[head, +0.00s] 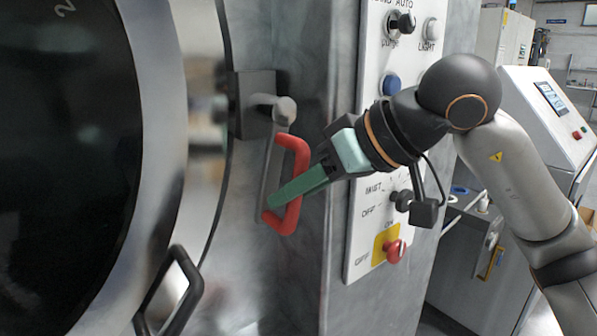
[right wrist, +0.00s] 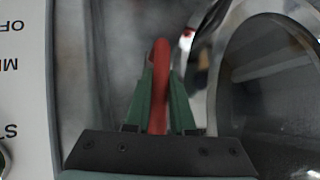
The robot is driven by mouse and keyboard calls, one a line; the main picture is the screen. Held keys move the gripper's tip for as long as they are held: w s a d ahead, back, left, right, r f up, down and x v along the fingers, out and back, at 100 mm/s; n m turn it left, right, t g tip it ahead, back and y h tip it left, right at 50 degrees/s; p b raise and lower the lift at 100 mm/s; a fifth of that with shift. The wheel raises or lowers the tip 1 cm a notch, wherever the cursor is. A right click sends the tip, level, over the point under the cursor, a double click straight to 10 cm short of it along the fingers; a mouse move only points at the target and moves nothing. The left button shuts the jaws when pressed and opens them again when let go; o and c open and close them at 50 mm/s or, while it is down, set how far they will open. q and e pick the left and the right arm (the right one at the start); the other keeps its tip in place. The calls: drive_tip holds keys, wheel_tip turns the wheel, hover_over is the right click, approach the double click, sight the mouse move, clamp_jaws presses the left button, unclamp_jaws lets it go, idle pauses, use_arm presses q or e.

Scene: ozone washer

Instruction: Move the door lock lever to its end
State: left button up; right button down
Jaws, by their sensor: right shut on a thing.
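The door lock lever (head: 292,141) has a red loop handle that hangs down from a grey pivot (head: 285,109) on a dark block (head: 254,104), beside the round door (head: 160,130). My right gripper (head: 275,202) reaches in from the right, its green fingers at the lower part of the red loop. In the right wrist view the red handle (right wrist: 159,85) stands between the two green fingers, which are shut on it. The far side of the grip is hidden in the head view. My left gripper is in neither view.
A white control panel (head: 362,150) with knobs and buttons stands close to my right arm. A black door handle (head: 180,300) sticks out at the lower left. A white console (head: 545,110) with a screen is at the far right.

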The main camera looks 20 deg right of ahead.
drive_tip(key=shift+w+d+f+n+t+h+p, duration=0.1)
drive_tip(key=shift+w+d+n+t+h+p, duration=0.15)
drive_tip(key=shift+d+h, duration=0.3)
drive_tip(key=shift+w+d+f+n+t+h+p, duration=0.15)
drive_tip(key=shift+d+n+h+p, duration=0.15)
drive_tip(key=shift+d+h, duration=0.25)
drive_tip(key=shift+r, duration=0.1)
drive_tip(key=c, duration=0.8)
unclamp_jaws()
drive_tip(key=shift+o, duration=0.2)
drive_tip(key=v, duration=1.2)
drive_tip(key=shift+r, duration=0.25)
drive_tip(key=shift+s, duration=0.15)
